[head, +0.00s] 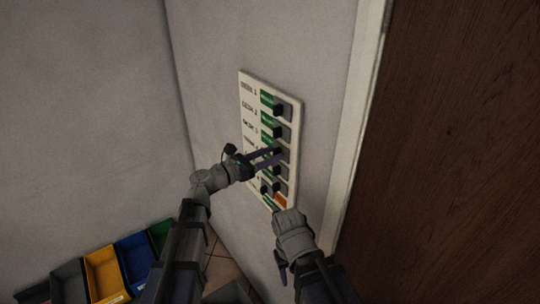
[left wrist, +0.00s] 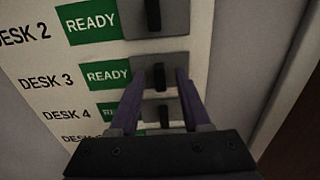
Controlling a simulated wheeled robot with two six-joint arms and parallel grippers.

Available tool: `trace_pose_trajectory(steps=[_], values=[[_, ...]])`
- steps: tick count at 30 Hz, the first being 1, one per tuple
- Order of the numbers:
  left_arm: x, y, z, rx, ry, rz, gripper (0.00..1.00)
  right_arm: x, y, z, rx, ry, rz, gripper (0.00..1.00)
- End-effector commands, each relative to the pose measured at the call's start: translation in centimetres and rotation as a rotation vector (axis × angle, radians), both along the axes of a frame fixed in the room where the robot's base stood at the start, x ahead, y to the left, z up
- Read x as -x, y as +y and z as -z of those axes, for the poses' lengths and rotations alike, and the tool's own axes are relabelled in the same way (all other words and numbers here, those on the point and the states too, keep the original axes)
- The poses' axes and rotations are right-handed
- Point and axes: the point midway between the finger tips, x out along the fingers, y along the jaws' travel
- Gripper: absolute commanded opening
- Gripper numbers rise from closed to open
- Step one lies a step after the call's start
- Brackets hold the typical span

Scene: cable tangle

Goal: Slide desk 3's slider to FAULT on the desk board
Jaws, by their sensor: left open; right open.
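The desk board (head: 255,90) is a white panel on the wall with a column of sliders and green READY labels. In the left wrist view, the DESK 3 row has a green READY label (left wrist: 108,75) showing left of a grey plate with the dark desk 3 slider knob (left wrist: 158,76). My left gripper (head: 277,155) is open at the board. Its fingers, also in the left wrist view (left wrist: 160,85), stand either side of that knob; contact cannot be told. No FAULT word is readable. My right gripper (head: 280,211) is at the board's lower edge, its fingertips mostly hidden.
The desk 2 knob (left wrist: 152,14) and desk 4 knob (left wrist: 165,116) lie close above and below. An orange patch (head: 281,201) shows low on the board. A brown door (head: 460,150) stands right; colored bins (head: 104,272) sit lower left.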

Motion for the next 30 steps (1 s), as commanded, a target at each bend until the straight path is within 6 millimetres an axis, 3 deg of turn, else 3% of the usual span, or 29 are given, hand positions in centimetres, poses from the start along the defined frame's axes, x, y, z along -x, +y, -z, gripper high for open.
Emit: trace_pose_trajectory(steps=[4, 16, 30], values=[[0.02, 0.02, 0.0, 0.0, 0.0, 0.0, 0.46, 0.0, 0.0, 0.0, 0.0, 0.0, 0.0, 0.5], [0.02, 0.05, 0.0, 0.0, 0.0, 0.0, 0.01, 0.0, 0.0, 0.0, 0.0, 0.0, 0.0, 0.5], [0.03, 0.05, 0.0, 0.0, 0.0, 0.0, 0.0, 0.0, 0.0, 0.0, 0.0, 0.0, 0.0, 0.5]])
